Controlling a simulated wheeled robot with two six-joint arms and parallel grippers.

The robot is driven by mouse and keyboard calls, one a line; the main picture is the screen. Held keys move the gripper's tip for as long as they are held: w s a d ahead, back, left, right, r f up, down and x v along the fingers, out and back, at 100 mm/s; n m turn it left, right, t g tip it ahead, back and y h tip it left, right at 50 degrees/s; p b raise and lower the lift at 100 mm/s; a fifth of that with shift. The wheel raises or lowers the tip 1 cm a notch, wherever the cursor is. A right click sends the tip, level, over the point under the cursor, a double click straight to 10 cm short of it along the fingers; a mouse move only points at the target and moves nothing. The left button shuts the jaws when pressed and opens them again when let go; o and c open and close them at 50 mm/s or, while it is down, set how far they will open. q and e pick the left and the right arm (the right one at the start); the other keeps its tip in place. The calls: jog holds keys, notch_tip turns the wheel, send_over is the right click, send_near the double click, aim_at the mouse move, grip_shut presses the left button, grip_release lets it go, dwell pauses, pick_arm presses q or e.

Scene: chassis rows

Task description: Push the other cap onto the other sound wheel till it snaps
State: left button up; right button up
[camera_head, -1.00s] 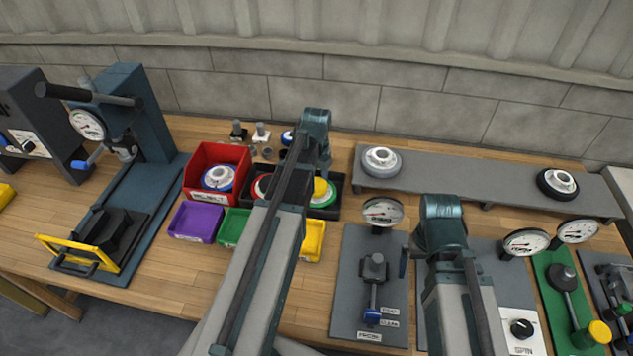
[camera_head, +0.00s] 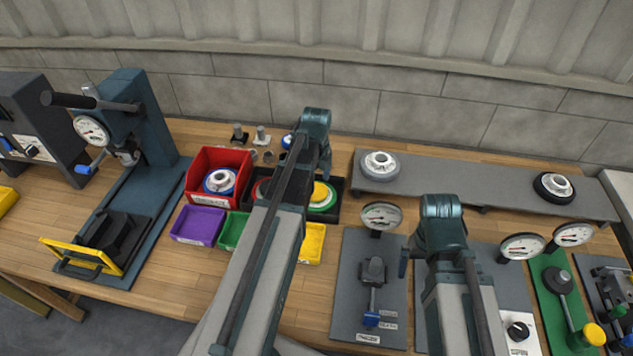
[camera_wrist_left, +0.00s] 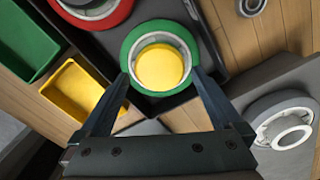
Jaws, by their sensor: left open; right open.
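A green wheel (camera_head: 325,202) with a white hub lies in the black tray (camera_head: 341,185). A yellow cap (camera_head: 320,191) sits in its hub; it shows as a round disc inside the hub ring in the left wrist view (camera_wrist_left: 160,67). I cannot tell whether it is fully seated. My left gripper (camera_wrist_left: 160,78) is open, its fingertips near the two sides of the green wheel, holding nothing. In the head view its arm partly hides the tray. My right gripper (camera_head: 405,262) is open over the grey fixtures, mostly hidden by its own arm.
A red wheel (camera_wrist_left: 92,8) lies beside the green one. A red bin (camera_head: 232,159) holds a blue wheel (camera_head: 220,181). Purple (camera_head: 198,225), green and yellow bins stand in front. A grey shelf (camera_head: 460,178) bears a grey wheel (camera_head: 380,165) and a black wheel (camera_head: 554,187). A press (camera_head: 145,130) stands left.

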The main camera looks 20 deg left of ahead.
pick_arm(q)
notch_tip(320, 180, up, 12)
jog(key=p, duration=1.1)
pick_arm(e)
notch_tip(320, 180, up, 12)
pick_arm(q)
jog(key=shift+f, duration=0.2)
pick_arm(e)
jog(key=shift+f, duration=0.25)
pick_arm(q)
notch_tip(320, 180, down, 13)
jog(key=b, duration=1.3)
jog(key=shift+f+b, duration=0.1)
jog(key=shift+b, duration=0.2)
pick_arm(e)
notch_tip(320, 180, down, 13)
jog(key=shift+f, duration=0.1)
